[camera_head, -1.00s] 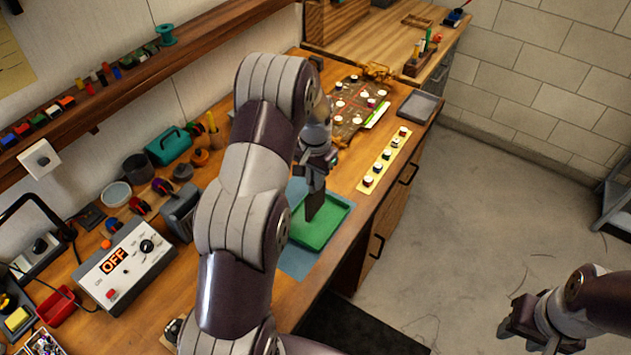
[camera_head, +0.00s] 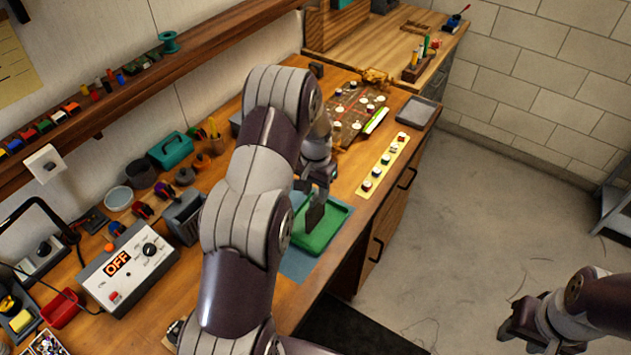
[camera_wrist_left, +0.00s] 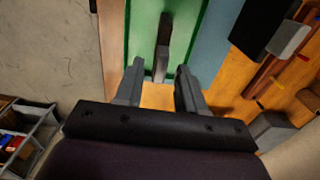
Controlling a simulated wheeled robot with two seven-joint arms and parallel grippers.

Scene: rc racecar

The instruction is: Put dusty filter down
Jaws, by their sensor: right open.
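The dusty filter (camera_head: 315,215) is a dark, narrow plate at the green tray (camera_head: 338,218) on the bench. My left gripper (camera_head: 319,186) is right above it, partly hidden by my own arm. In the left wrist view, the gripper (camera_wrist_left: 160,78) has its two fingers spread, with a gap on each side of the filter (camera_wrist_left: 164,40). The green tray (camera_wrist_left: 143,25) lies behind the filter there. I cannot tell whether the filter stands or leans. My right gripper (camera_head: 520,318) is open and empty over the floor at lower right.
A blue mat (camera_head: 297,264) lies under the tray. A yellow strip with several knobs (camera_head: 384,165) and a grey tray (camera_head: 418,111) are farther along the bench. A control box reading OFF (camera_head: 125,265) stands at left.

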